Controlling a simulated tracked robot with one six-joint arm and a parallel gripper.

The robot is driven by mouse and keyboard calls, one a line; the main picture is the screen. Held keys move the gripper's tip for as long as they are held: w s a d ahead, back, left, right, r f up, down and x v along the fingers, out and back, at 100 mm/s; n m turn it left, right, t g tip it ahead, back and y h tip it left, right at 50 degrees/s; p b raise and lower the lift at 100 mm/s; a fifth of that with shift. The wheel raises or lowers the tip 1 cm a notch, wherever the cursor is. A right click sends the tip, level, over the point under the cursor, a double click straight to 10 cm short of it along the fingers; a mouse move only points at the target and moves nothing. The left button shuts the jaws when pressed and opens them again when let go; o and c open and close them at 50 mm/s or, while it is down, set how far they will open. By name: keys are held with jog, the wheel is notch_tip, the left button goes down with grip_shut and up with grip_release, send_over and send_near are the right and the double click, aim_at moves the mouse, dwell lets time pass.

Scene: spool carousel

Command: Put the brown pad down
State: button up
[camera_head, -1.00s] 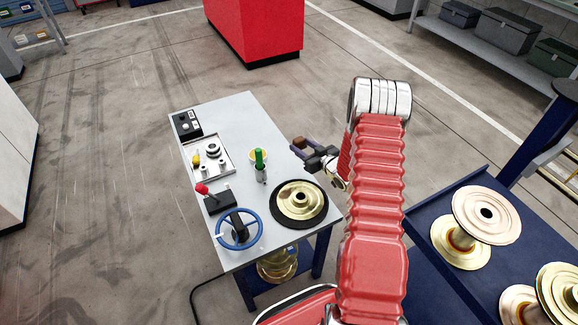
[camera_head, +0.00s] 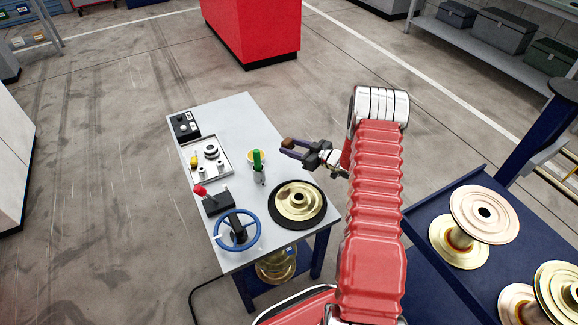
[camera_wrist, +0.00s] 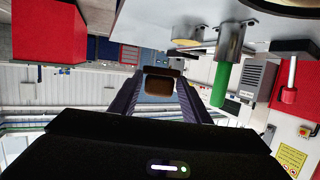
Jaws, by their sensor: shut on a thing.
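My gripper (camera_head: 289,147) is shut on the brown pad (camera_head: 287,142), a small dark brown block at its fingertips. It holds the pad in the air near the right edge of the grey table (camera_head: 235,115), pointing left. In the wrist view, the pad (camera_wrist: 159,82) sits between the two dark fingers, apart from the tabletop (camera_wrist: 150,25), which appears at the top. Parts of the pad's sides are hidden by the fingers.
A green-handled tool (camera_head: 257,158) stands in a metal holder, beside a yellow round piece (camera_head: 250,155). A gold spool (camera_head: 298,200) on a black disc, a blue handwheel (camera_head: 238,230), a red-knobbed lever (camera_head: 201,190) and a fixture tray (camera_head: 226,164) occupy the table. Its far part is bare.

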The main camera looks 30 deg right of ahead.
send_over(292, 169)
jog(key=shift+w+f, duration=0.1)
jog(key=shift+f, duration=2.6)
jog(key=shift+f, duration=0.1)
jog(key=shift+f, duration=1.95)
jog(key=o, duration=1.3)
jog(key=shift+f, duration=0.1)
jog(key=v, duration=1.2)
